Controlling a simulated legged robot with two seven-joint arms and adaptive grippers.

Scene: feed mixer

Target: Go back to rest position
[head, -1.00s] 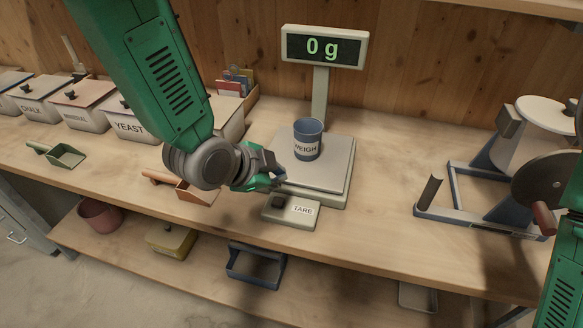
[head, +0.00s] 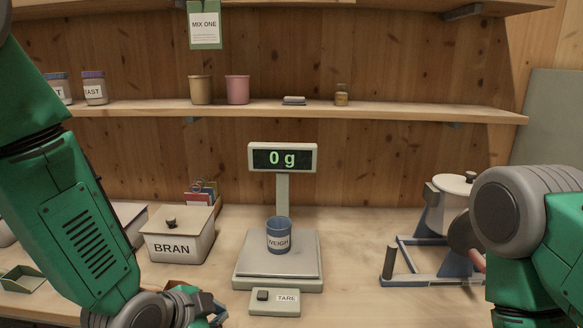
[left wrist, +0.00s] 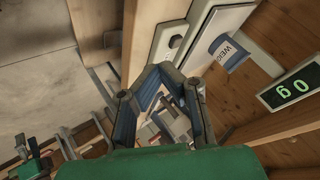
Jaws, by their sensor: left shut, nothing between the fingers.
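My left gripper (head: 213,311) is at the lower edge of the head view, left of the scale's TARE unit (head: 275,302), shut and empty. In the left wrist view its blue-lined fingers (left wrist: 173,82) show with nothing held. The blue WEIGH cup (head: 278,236) stands upright on the scale plate (head: 306,262). The cup also shows in the left wrist view (left wrist: 229,52). My right arm stands at the right of the head view; its gripper is not seen.
A lidded BRAN box (head: 178,247) stands left of the scale. A feed mixer (head: 440,215) with a blue frame is at the right, partly behind my right arm. A shelf (head: 390,112) with cups and jars spans the back wall. Bench is clear between scale and mixer.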

